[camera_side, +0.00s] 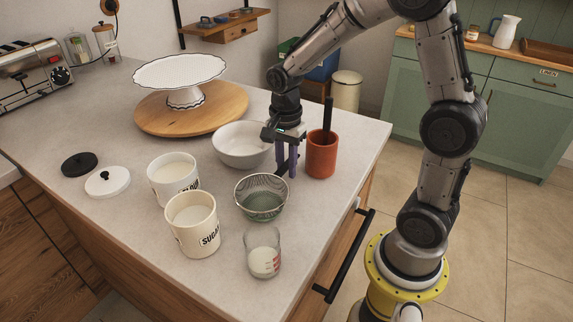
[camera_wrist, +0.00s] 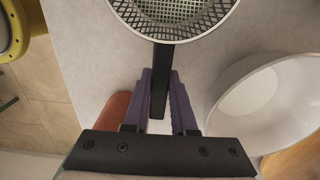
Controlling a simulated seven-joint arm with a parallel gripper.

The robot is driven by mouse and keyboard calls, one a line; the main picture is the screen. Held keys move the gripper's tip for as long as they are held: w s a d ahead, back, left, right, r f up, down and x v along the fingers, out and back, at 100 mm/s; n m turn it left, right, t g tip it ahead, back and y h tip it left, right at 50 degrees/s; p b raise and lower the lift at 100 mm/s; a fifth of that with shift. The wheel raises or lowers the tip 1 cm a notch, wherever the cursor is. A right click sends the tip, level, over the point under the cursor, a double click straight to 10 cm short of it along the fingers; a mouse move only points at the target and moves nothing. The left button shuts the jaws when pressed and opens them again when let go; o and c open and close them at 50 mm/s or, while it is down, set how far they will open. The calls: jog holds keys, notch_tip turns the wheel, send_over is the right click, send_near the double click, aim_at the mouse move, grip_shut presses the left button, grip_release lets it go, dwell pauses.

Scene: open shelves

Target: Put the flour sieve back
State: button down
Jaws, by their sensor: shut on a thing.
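The flour sieve (camera_side: 262,198) is a round mesh basket with a pale rim and a dark handle. It is near the middle front of the counter in the side view, at or just above the surface; I cannot tell which. My gripper (camera_side: 287,172) points down behind it, with its purple fingers shut on the handle. In the wrist view the black handle (camera_wrist: 161,85) lies between the fingers (camera_wrist: 160,98), and the mesh basket (camera_wrist: 172,12) is cut off by the top edge. The inside of the basket looks greenish.
An orange crock (camera_side: 322,158) with a black utensil stands right of my gripper, a white bowl (camera_side: 238,150) left of it. Labelled canisters, including sugar (camera_side: 193,226), stand left of the sieve. A measuring glass (camera_side: 264,254) stands in front. A cake stand (camera_side: 180,75) sits behind.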

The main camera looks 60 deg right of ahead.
jog(key=c, duration=0.7)
grip_release()
jog(key=shift+f, duration=0.1)
notch_tip(320, 180, up, 11)
jog(key=shift+s+a+r+n+t, duration=0.3)
jog(key=shift+s+a+n+t, duration=0.65)
jog(key=shift+s+n, duration=1.85)
jog(key=shift+s+a+r+n+t, duration=0.35)
jog(key=shift+s+a+n+t, duration=0.6)
jog(key=shift+s+n, duration=1.85)
jog(key=shift+s+a+r+n+t, duration=0.3)
jog(key=shift+s+a+n+t, duration=0.65)
jog(key=shift+s+n, duration=1.85)
jog(key=shift+w+d+n, duration=0.1)
jog(key=shift+w+n, duration=0.5)
